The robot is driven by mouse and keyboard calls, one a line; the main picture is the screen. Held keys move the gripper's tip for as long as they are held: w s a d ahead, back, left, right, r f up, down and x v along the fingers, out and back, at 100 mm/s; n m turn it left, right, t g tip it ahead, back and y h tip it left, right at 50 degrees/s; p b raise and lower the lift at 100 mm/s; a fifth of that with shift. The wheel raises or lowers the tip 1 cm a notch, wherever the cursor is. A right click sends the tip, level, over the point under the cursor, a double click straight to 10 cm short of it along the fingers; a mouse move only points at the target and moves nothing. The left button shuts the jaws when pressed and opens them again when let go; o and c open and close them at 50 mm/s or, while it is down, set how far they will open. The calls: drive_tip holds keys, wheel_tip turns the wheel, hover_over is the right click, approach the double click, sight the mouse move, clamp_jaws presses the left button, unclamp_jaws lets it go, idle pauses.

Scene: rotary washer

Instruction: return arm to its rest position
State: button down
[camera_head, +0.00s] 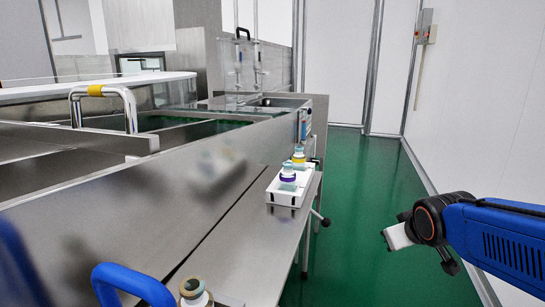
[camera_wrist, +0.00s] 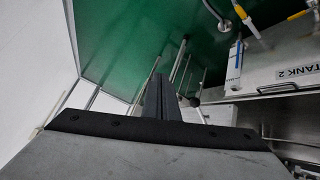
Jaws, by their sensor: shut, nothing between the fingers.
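My blue arm (camera_head: 500,235) reaches in from the right side of the head view, over the green floor and close to the right wall. Its dark wrist joint, with an orange ring, bears a pale block at its left end; the fingers cannot be made out there. In the wrist view my gripper (camera_wrist: 160,82) shows as two dark fingers side by side, shut and empty. Nothing touches the fingers. Green floor and a steel unit lie beyond them.
A steel bench (camera_head: 235,255) runs along the middle, with a white tray (camera_head: 285,198) of bottles near its right edge. Another bottle (camera_head: 193,292) stands at the near end. A knob (camera_head: 321,218) juts right over the aisle. Clear green floor (camera_head: 355,200) lies between bench and right wall (camera_head: 475,120).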

drive_tip(key=s+a+f+m+g, duration=0.1)
drive_tip(key=s+f+g, duration=0.1)
drive_tip(key=s, duration=0.7)
drive_tip(key=s+a+f+m+g+y, duration=0.1)
drive_tip(key=s+f+g, duration=0.1)
drive_tip(key=s, duration=0.8)
drive_tip(key=shift+s+a+m, duration=0.2)
drive_tip(key=shift+a+m, duration=0.1)
drive_tip(key=shift+a, duration=0.05)
idle(0.9)
drive_tip(key=w+d+r+n+t, duration=0.1)
drive_tip(key=w+r+n+t, duration=0.1)
drive_tip(key=w, duration=0.9)
drive_tip(key=w+d+r+n+t, duration=0.1)
drive_tip(key=w+d+r+t, duration=0.15)
drive_tip(key=w, duration=0.85)
drive_tip(key=w+d+r+n+t, duration=0.1)
drive_tip(key=w+n+t, duration=0.15)
drive_tip(key=w, duration=0.85)
drive_tip(key=w+a+f+n+t+y, duration=0.2)
drive_tip(key=w+a+n+y, duration=0.1)
drive_tip(key=w, duration=0.7)
drive_tip(key=w+a+f+n+t+y, duration=0.2)
drive_tip(key=w+n+y, duration=0.3)
drive_tip(key=w, duration=0.5)
drive_tip(key=shift+w+a+f+n+t, duration=0.35)
drive_tip(key=shift+a+n+t, duration=0.15)
drive_tip(key=shift+a+n, duration=0.2)
